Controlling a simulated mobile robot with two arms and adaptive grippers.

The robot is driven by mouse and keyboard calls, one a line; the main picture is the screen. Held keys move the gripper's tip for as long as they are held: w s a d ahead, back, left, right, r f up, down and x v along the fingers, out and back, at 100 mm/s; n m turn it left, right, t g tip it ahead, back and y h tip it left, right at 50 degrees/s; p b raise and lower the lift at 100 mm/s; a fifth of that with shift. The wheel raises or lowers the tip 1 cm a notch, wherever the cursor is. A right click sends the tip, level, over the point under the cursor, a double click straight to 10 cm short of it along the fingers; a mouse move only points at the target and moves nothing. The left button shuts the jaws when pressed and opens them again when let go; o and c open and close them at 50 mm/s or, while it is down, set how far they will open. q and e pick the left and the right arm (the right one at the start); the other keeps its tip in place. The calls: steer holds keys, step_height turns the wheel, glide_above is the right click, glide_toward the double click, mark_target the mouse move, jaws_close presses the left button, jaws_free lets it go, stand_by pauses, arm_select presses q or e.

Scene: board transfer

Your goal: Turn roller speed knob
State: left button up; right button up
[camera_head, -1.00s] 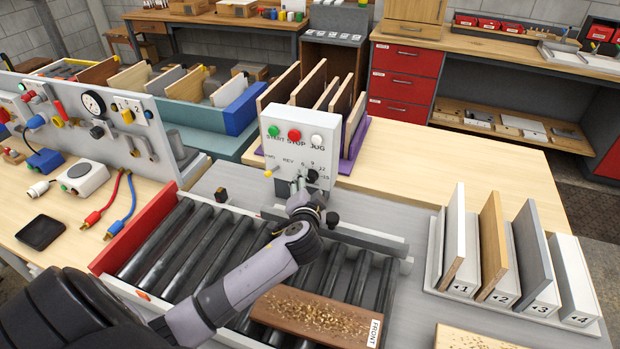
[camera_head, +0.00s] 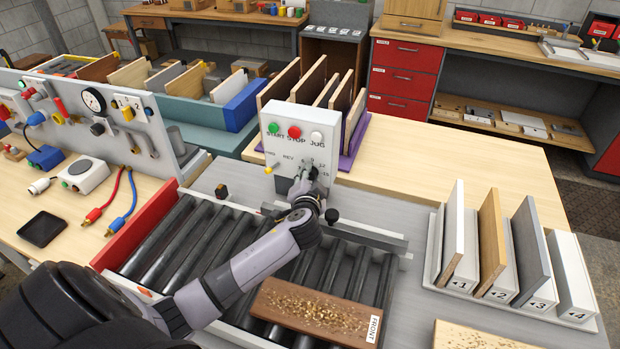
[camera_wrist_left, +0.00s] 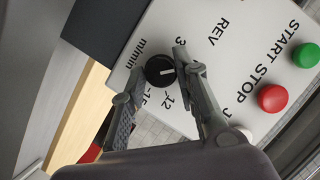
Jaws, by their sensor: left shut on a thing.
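The roller speed knob (camera_wrist_left: 160,70) is a small round black dial with a white pointer line, on the face of the white control box (camera_head: 300,143). In the left wrist view the pointer lies toward the right, at the finger that hides part of the scale; the marks 3, 12 and 15 and "m/min" show around it. My left gripper (camera_wrist_left: 157,66) is shut on the knob, one finger on each side. My right gripper is not in view.
The box also carries a green button (camera_head: 273,128), a red button (camera_head: 295,132), a white button (camera_head: 316,137) and a yellow-tipped lever (camera_head: 271,170). Below is a roller conveyor (camera_head: 190,245) with a chip-covered brown board (camera_head: 315,312). A rack of upright boards (camera_head: 345,100) stands behind the box.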

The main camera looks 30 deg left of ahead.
arm_select(q)
jaws_close()
steer(key=shift+a+r+n+h+p, duration=0.15)
steer(key=shift+n+h+p, duration=0.5)
steer(key=shift+n, duration=0.55)
steer(key=shift+a+n+h+p, duration=0.15)
steer(key=shift+n+h+p, duration=1.3)
steer(key=shift+n, duration=0.35)
steer(key=o, duration=0.6)
jaws_free()
